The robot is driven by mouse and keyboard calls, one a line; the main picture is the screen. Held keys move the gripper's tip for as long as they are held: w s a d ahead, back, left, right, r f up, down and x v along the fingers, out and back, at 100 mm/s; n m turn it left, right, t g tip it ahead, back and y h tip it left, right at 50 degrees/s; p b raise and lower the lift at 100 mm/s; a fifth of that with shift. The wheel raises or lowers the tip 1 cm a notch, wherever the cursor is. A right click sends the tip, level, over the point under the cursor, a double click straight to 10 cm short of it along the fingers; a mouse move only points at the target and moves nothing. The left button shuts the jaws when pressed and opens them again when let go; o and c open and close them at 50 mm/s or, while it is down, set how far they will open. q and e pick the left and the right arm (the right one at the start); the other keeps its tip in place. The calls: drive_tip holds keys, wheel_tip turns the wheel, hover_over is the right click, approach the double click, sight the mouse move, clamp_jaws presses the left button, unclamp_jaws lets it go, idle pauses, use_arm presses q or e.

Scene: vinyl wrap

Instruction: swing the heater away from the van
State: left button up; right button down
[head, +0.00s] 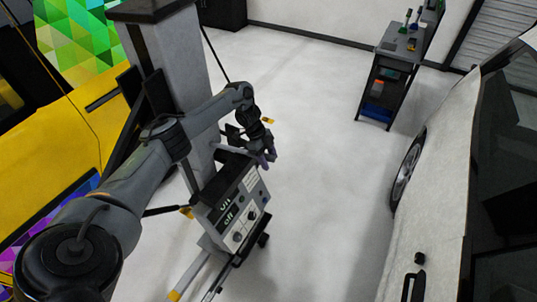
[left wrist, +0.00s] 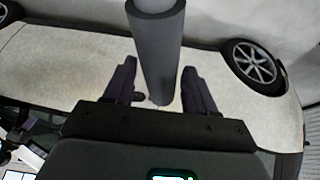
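The heater's control box (head: 241,208) stands left of centre in the head view, with On/Off lettering and knobs, on a wheeled base with yellow-tipped legs. A thick grey post (head: 165,65) rises behind it, and dark panels lie between the post and the yellow van (head: 75,130). My left gripper (head: 265,157) is at the top of the control box. In the left wrist view, my left gripper (left wrist: 160,80) is open, with a grey cylindrical bar (left wrist: 157,45) between its fingers. A small gap shows beside the left finger; contact on the right is unclear. My right gripper is out of view.
A white car (head: 440,170) stands along the right side. A dark tool cart (head: 379,92) with bottles on top is at the back right. The pale floor (head: 310,120) between the heater and the white car is clear.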

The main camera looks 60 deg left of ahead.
use_arm(q)
drive_tip(key=shift+o, duration=0.8)
drive_tip(key=shift+s+a, duration=0.25)
drive_tip(key=shift+a, duration=0.05)
drive_tip(key=p+v, duration=0.7)
drive_tip(key=v, duration=0.1)
drive_tip(key=shift+a+r+p, duration=0.1)
drive_tip(key=shift+r+p, duration=0.15)
drive_tip(key=shift+p, duration=0.15)
drive_tip(key=shift+s+a+r+p, duration=0.2)
drive_tip(key=shift+a+r+p, duration=0.15)
drive_tip(key=shift+r+p, duration=0.3)
